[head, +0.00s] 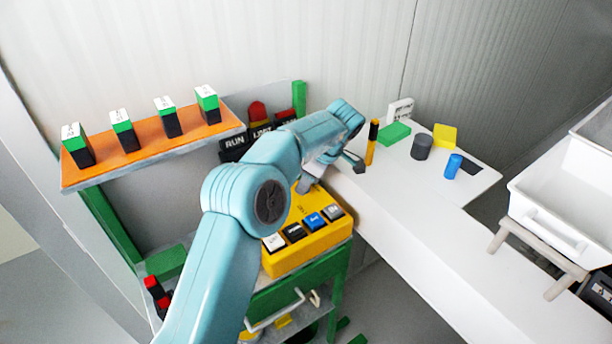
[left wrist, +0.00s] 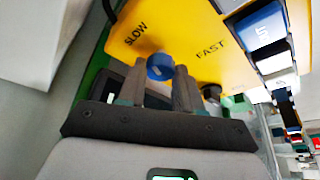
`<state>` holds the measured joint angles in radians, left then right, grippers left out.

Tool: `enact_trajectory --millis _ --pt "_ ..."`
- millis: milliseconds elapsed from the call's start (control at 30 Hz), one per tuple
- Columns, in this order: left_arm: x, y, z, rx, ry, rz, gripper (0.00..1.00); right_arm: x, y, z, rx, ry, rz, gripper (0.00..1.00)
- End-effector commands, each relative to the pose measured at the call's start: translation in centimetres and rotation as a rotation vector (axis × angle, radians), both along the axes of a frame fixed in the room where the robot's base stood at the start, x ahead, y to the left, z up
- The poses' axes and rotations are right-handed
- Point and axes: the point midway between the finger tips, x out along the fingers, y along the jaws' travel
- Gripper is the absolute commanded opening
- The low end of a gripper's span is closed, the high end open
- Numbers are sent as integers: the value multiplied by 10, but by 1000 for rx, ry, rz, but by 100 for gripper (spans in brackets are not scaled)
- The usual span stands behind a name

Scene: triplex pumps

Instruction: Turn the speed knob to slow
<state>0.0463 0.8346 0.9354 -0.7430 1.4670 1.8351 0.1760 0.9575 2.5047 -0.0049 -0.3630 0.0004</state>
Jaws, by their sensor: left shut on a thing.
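The yellow control box (head: 318,247) stands on a green stand, with a row of buttons along its near side. In the left wrist view its yellow face (left wrist: 180,22) carries the printed word SLOW at the left and FAST at the right. A round blue knob (left wrist: 160,66) sits between these words. My left gripper (left wrist: 160,80) has its fingers on both sides of the knob and is shut on it. In the head view my left arm hides the knob and much of the box. I cannot tell which way the knob points. My right gripper is not in view.
An orange shelf (head: 146,154) with several green-and-black blocks is at the left. A dark RUN sign (head: 235,144) stands behind my arm. A white table (head: 400,205) at the right holds a grey cylinder (head: 422,147), a blue cylinder (head: 453,166) and small blocks.

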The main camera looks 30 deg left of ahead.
Motion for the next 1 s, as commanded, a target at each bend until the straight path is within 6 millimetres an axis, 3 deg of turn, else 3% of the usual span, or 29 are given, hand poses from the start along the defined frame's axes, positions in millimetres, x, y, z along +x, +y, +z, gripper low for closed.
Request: enact_trajectory --millis 33,400,1000 --pt "1 0 5 -1 -1 41 4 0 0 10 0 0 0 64" --pt "3 0 4 -1 -2 294 4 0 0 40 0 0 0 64" --pt "3 1 1 -1 -3 401 4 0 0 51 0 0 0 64"
